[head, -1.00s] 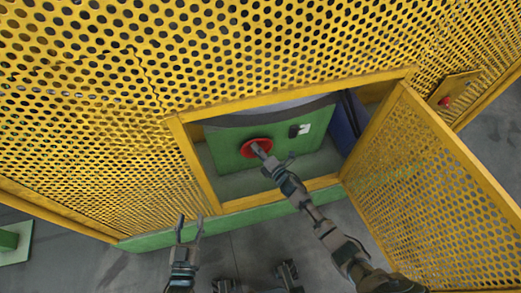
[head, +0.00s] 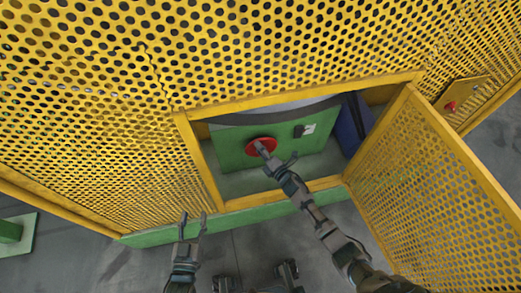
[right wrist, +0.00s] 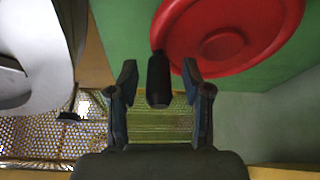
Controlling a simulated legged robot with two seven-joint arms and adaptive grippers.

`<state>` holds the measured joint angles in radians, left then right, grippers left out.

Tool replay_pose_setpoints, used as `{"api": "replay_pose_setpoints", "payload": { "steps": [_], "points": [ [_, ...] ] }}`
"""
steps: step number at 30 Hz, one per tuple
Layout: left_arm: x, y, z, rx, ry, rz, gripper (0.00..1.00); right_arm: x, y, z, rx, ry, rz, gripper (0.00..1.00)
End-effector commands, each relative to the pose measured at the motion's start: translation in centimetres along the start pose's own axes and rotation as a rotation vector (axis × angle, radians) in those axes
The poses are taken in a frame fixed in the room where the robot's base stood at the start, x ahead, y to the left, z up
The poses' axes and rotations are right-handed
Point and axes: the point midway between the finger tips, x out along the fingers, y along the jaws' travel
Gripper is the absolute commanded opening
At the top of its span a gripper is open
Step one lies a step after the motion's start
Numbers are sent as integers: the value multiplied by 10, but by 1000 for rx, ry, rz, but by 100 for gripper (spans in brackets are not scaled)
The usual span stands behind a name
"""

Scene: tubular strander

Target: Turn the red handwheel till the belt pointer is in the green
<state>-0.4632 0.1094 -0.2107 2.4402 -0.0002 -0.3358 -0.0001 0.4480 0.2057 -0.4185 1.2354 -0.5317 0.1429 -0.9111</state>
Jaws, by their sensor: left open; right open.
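The red handwheel (head: 267,142) is on a green panel inside the open guard doorway; the right wrist view shows its face and rim (right wrist: 235,35) at the upper right. A dark handle (right wrist: 158,80) stands out from its rim. My right gripper (right wrist: 160,80) is open, with one finger on each side of the handle; I cannot tell whether either touches it. In the head view the right gripper (head: 278,162) overlaps the wheel's lower edge. A small black-and-white plate (head: 308,129) is right of the wheel; no pointer or green band is readable. My left gripper (head: 193,222) is open and empty, outside the guard.
Yellow perforated guard (head: 90,120) surrounds the doorway. Its mesh door (head: 430,190) stands open to the right, close to my right arm. A yellow box with a red button (head: 450,106) is at the far right. Grey floor (head: 250,240) is clear below the doorway.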

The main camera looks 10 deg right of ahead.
Motion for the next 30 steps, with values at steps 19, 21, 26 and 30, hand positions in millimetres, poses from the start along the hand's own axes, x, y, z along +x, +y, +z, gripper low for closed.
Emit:
{"api": "replay_pose_setpoints", "payload": {
  "steps": [19,21,26,30],
  "points": [
    [-2,0,0,0,0,0,49,-105,-3,-1,1,1,-4,49],
    [-1,0,0,0,0,0,49,-112,-3,-1,1,1,-4,49],
    [-1,0,0,0,0,0,49,-118,-2,-1,0,1,-3,49],
    [-1,0,0,0,0,0,49,-118,-2,-1,0,1,-2,49]
  ]
}}
